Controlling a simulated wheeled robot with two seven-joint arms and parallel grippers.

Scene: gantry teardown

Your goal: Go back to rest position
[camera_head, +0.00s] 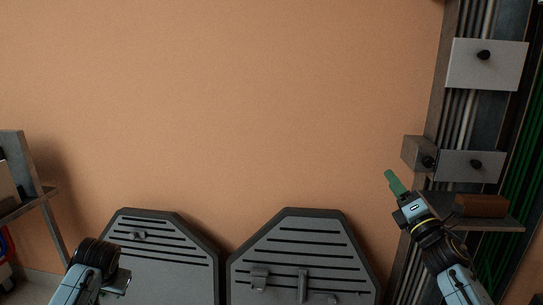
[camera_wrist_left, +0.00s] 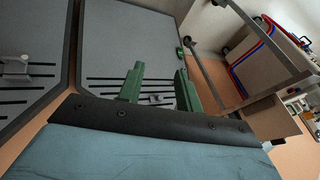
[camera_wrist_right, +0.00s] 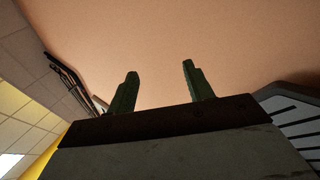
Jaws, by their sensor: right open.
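My left gripper (camera_wrist_left: 160,68) shows in the left wrist view with its two green fingers apart and nothing between them. In the head view the left arm is low at the bottom left, and its fingers cannot be made out there. My right gripper (camera_head: 393,182) is raised at the right in the head view, its green fingers pointing up and left in front of the orange wall. In the right wrist view (camera_wrist_right: 160,69) its fingers are apart and empty.
Two grey slotted panels (camera_head: 290,240) stand low by the orange wall (camera_head: 230,90). At the right is a tall metal frame with a white box (camera_head: 487,65) and a shelf bearing a brown block (camera_head: 481,206), close to the right gripper. A shelf unit (camera_head: 45,198) stands at far left.

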